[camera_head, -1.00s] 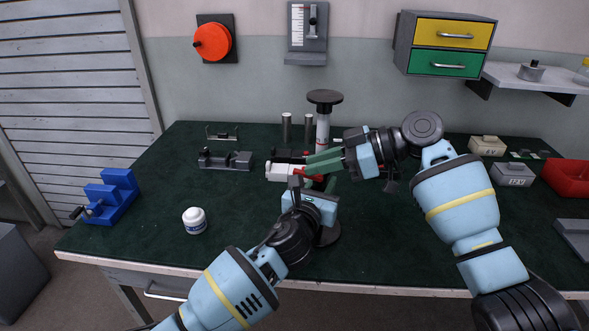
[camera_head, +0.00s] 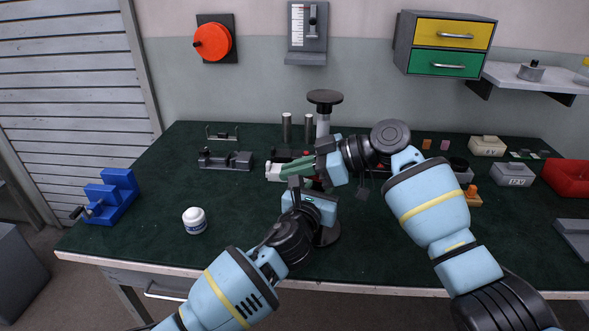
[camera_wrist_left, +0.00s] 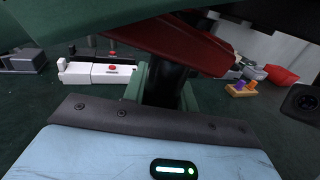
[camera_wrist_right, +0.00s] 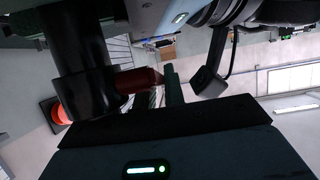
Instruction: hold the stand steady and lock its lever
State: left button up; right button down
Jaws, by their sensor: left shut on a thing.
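The stand has a round black top (camera_head: 325,97), a pale post section (camera_head: 323,126) and a round dark base (camera_head: 332,236). My left gripper (camera_head: 302,184) is shut around the stand's dark lower post (camera_wrist_left: 172,88), low above the base. The red lever (camera_wrist_left: 180,45) sticks out from the post just above the left fingers. In the right wrist view the lever's end (camera_wrist_right: 138,80) lies beside my right fingers; I cannot tell whether they touch. The arms hide most of the lever in the head view.
Two metal cylinders (camera_head: 287,127) stand behind. A white jar (camera_head: 194,220) and a blue stepped block (camera_head: 110,196) stand left. Small boxes (camera_head: 487,146) and a red bin (camera_head: 568,178) are right.

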jog(key=shift+a+f+h, duration=0.1)
jog(key=shift+f+h, duration=0.6)
jog(key=shift+h, duration=0.7)
jog(key=c, duration=1.8)
grip_release()
jog(key=shift+o, duration=0.2)
jog(key=v, duration=1.2)
